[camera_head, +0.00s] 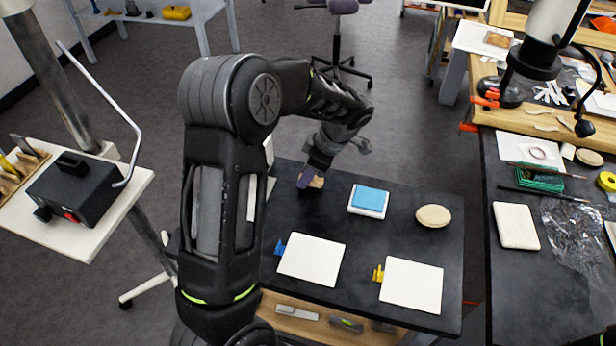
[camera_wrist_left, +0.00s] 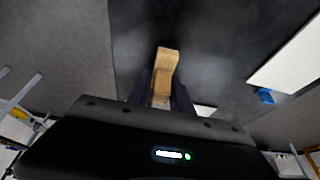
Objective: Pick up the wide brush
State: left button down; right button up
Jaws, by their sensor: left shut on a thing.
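My left gripper (camera_head: 309,178) is at the far left part of the black table (camera_head: 333,221), in the head view. It is shut on a light wooden thing, most likely the wide brush (camera_head: 317,182), which shows just right of the fingers. In the left wrist view the wooden piece (camera_wrist_left: 165,68) stands out between the two dark fingers (camera_wrist_left: 161,93). Its bristles are hidden, and I cannot tell whether it still touches the table. My right gripper is not in view.
On the black table lie a blue pad on a white tray (camera_head: 353,207), an oval tan pad (camera_head: 433,216), and two white panels (camera_head: 311,259) (camera_head: 411,286) with a blue and a yellow clip beside them. A cluttered bench (camera_head: 512,270) stands to the right.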

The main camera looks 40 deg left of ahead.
pick_arm(q)
notch_tip(320, 180, up, 10)
jog(key=shift+f+b, duration=0.2)
jog(key=shift+b, duration=0.7)
jog(key=c, duration=1.7)
grip_release()
grip_shut()
